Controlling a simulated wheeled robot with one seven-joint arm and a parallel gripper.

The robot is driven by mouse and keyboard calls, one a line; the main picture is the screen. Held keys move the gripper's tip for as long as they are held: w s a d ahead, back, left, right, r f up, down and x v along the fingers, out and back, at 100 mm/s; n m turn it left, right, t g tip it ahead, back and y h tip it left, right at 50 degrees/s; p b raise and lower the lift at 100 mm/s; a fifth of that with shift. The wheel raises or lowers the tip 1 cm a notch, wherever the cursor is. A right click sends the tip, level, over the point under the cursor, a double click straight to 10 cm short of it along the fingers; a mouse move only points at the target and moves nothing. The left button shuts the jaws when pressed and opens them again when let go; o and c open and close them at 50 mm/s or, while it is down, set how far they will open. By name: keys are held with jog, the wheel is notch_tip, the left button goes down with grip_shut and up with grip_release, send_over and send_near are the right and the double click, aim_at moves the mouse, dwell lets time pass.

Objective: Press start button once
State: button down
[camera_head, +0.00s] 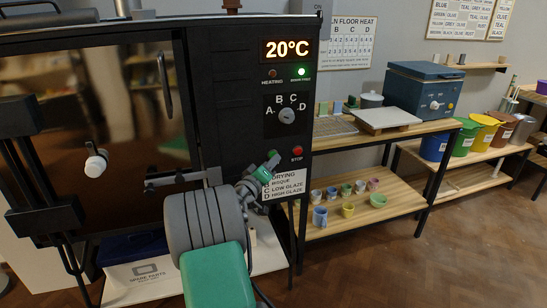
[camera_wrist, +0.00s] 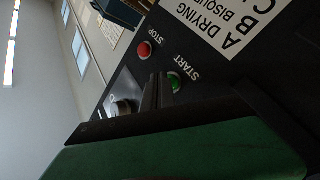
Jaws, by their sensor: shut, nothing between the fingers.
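The kiln's black control panel (camera_head: 243,90) carries the start button and the red stop button (camera_head: 297,151). In the wrist view the green start button (camera_wrist: 175,83) lies right at the tips of my gripper (camera_wrist: 164,78), beside the red stop button (camera_wrist: 144,50). The fingers are together and empty, and they cover part of the view around the green button. I cannot tell whether they touch it. In the head view my gripper (camera_head: 271,160) is low on the panel, left of the stop button, and hides most of the start button's place.
Above are the A–D dial (camera_head: 287,116), a lit green lamp (camera_head: 302,72), a dull red heating lamp (camera_head: 273,74) and a display (camera_head: 287,50) reading 20°C. A label sheet (camera_head: 283,187) is below. Right stands a wooden shelf (camera_head: 400,206) with several small cups.

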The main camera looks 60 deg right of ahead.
jog(key=shift+w+d, duration=0.15)
jog(key=shift+d, duration=0.05)
jog(key=shift+a, duration=0.1)
dwell(0.4)
jog(key=shift+s+a, duration=0.55)
jog(key=shift+s, duration=0.05)
jog(key=s+a+b, duration=0.1)
jog(key=s+a, duration=0.2)
jog(key=shift+s+a, duration=0.25)
dwell(0.7)
